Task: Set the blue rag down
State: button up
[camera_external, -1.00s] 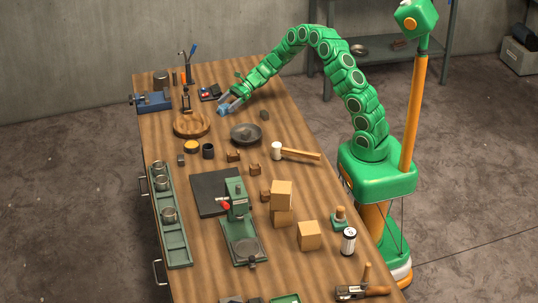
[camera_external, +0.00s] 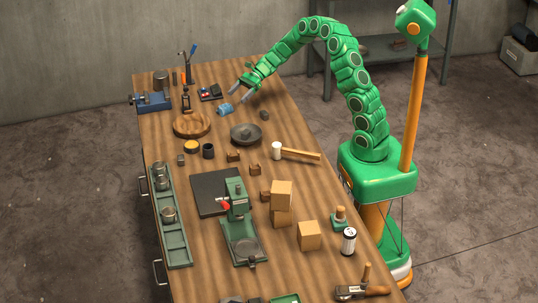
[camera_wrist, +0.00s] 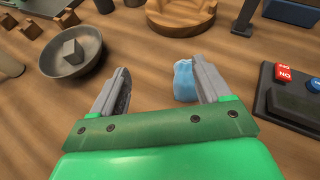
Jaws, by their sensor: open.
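My gripper (camera_external: 238,95) is open and empty, a little above the table and up and to the right of the rag. In the wrist view the rag (camera_wrist: 185,80) sits beside the inner side of the right finger, which hides part of it. The space between my fingertips (camera_wrist: 160,80) is otherwise bare tabletop.
A dark bowl (camera_external: 246,134) with a grey block in it stands nearby. A switch box (camera_external: 210,92), a round wooden piece (camera_external: 191,124) and a blue vise (camera_external: 152,101) surround the spot. Bare table (camera_external: 285,115) lies to the right.

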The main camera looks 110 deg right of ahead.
jog(key=w+a+r+n+g+y, duration=0.1)
jog(key=a+r+n+g, duration=0.2)
jog(key=a, duration=0.7)
jog(key=w+a+r+n+g+y, duration=0.15)
jog(key=a+r+n, duration=0.3)
jog(key=a, duration=0.55)
jog(key=s+a+r+n+g, duration=0.1)
jog(key=s+a+n+g, duration=0.2)
jog(key=a, duration=0.4)
jog(key=s+a+r+n+g, duration=0.2)
jog(key=s+a+n, duration=0.15)
jog(key=a, duration=0.45)
jog(key=s+a+n+g+h, duration=0.1)
jog(key=s+a+n+h, duration=0.1)
jog(key=s+a+n, duration=0.3)
jog(key=s+a+r+n+g+h, duration=0.1)
jog(key=s+a+n+g+h, duration=0.15)
jog(key=s, duration=0.55)
jog(key=s+a+n+g+h, duration=0.1)
jog(key=s+a+n+h, duration=0.1)
jog(key=s+a+n, duration=0.3)
jog(key=s+d+n+h, duration=0.2)
jog(key=s+d+n, duration=0.1)
jog(key=s, duration=0.5)
jog(key=shift+d+r+t, duration=0.3)
jog(key=shift+d+r, duration=0.05)
jog(key=shift+d, duration=0.25)
